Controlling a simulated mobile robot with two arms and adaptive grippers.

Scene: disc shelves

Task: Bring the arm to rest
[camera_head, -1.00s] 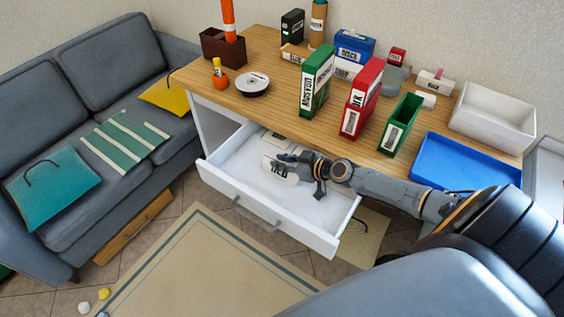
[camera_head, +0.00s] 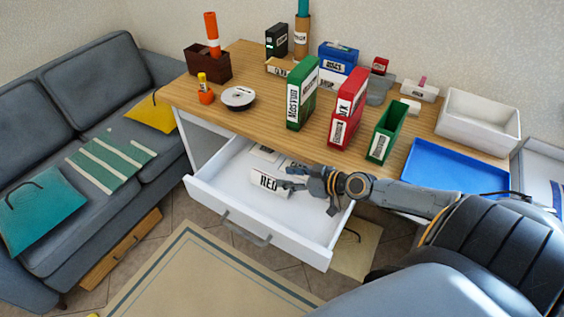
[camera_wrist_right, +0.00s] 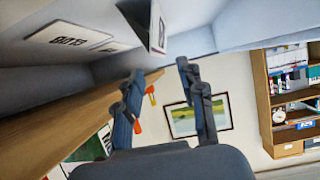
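My right arm reaches in from the right over the open white drawer (camera_head: 225,207) of the desk. My right gripper (camera_head: 286,178) is just right of a small white block labelled RED (camera_head: 266,184), which is in the drawer. In the right wrist view the two fingers of this gripper (camera_wrist_right: 158,72) stand apart with nothing between them. The edge of a white labelled piece (camera_wrist_right: 155,25) shows just beyond the fingertips there. My left gripper is not in view.
Green (camera_head: 302,95) and red (camera_head: 347,110) box files, a green open holder (camera_head: 386,132) and a blue tray (camera_head: 440,168) stand on the wooden desk (camera_head: 250,122) above the drawer. A grey sofa (camera_head: 90,105) stands at the left. The rug (camera_head: 190,275) is clear.

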